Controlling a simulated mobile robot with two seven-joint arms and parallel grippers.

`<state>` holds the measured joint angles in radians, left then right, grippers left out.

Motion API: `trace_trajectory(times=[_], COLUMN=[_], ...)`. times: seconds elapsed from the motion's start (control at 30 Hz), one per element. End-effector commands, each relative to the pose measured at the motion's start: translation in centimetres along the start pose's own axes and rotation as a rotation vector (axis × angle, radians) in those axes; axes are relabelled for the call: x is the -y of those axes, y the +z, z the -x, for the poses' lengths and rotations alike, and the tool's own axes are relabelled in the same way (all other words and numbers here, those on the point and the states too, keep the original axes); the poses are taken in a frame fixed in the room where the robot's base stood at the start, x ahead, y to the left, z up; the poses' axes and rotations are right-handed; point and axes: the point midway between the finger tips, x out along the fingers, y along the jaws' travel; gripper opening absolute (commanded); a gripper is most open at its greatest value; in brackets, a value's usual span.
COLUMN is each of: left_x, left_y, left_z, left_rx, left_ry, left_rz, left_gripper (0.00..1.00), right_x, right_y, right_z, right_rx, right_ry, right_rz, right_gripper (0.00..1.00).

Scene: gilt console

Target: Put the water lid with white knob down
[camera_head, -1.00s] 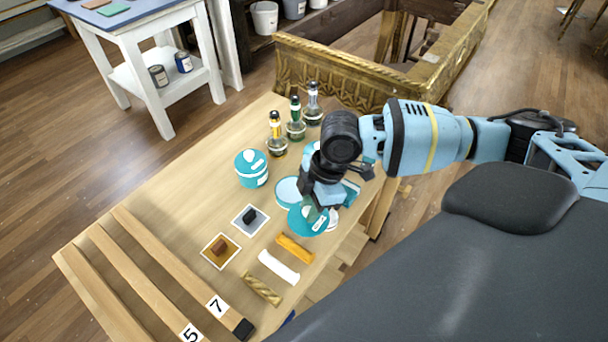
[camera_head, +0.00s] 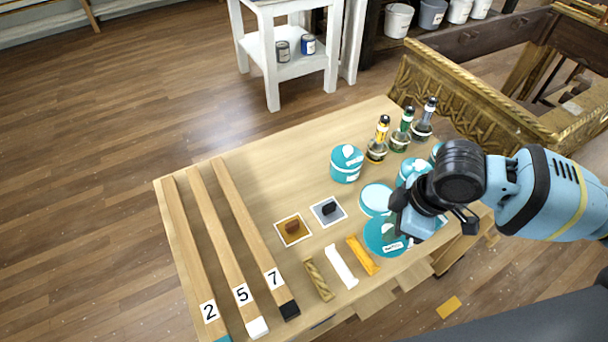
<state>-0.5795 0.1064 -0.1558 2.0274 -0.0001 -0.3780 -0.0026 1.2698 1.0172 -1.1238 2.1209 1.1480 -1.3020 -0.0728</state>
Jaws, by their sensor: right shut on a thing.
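My right gripper (camera_head: 402,226) points down at the table's right part, shut on a teal round lid with a white label (camera_head: 378,238). The lid is just above or on the wood; I cannot tell which. The gripper covers the lid's right side, and its knob is hidden. A teal tin (camera_head: 346,164) stands farther back, and another teal tin (camera_head: 411,173) is partly hidden by my arm. My left gripper is out of view.
An orange bar (camera_head: 362,255), a white bar (camera_head: 341,266) and a gold moulding (camera_head: 318,279) lie left of the lid. Two sample cards, numbered wooden strips (camera_head: 235,235) and several stoppered bottles (camera_head: 400,140) share the table. A gilt frame (camera_head: 450,95) stands behind it.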

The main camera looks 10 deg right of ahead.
Motion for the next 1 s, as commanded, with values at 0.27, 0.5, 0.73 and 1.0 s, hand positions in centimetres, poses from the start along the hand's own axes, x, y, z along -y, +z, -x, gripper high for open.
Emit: trace_trajectory(times=[0.27,0.5,0.73,1.0], left_x=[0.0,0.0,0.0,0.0], left_y=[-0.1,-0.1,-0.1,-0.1], left_z=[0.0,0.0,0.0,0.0], left_rx=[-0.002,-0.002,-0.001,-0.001], left_ry=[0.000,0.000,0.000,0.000], left_rz=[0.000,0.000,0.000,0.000], left_gripper=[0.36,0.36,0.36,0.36], right_x=[-0.9,-1.6,-2.1,-2.4], right_y=[-2.3,-3.9,-5.3,-6.0], right_z=[3.0,5.8,8.4,10.2], right_rx=[-0.004,-0.004,-0.004,-0.002], right_ry=[0.088,0.164,0.236,0.284], right_rz=[-0.302,-0.577,-0.838,-1.022], right_gripper=[0.02,0.02,0.02,0.02])
